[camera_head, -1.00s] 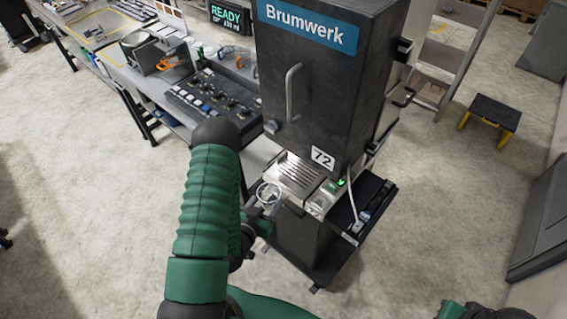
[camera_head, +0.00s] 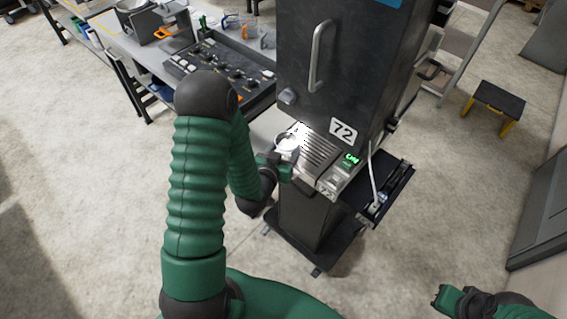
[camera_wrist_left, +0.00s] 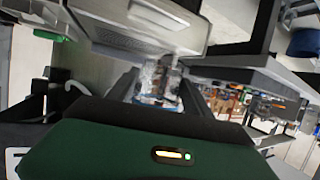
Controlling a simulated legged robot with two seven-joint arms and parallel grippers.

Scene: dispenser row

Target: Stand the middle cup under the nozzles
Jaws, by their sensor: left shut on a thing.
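My left gripper (camera_head: 282,169) is shut on a clear cup (camera_head: 287,143), which looks upright at the left edge of the slatted drip tray (camera_head: 318,150). I cannot tell whether the cup touches the tray. In the left wrist view the clear cup (camera_wrist_left: 158,80) sits between the two dark fingers. The dark dispenser (camera_head: 345,60), labelled 72, stands above and behind the tray. Its nozzles are hidden in the head view. My right gripper (camera_head: 440,297) is at the bottom right, away from the dispenser, its jaws unclear.
A green-lit panel (camera_head: 351,159) sits at the tray's right. A dark side shelf (camera_head: 385,192) with a pale hose is beyond it. A control board (camera_head: 220,75) and small clear vessels (camera_head: 247,28) are on the bench at left. A step stool (camera_head: 497,103) stands right. The front floor is clear.

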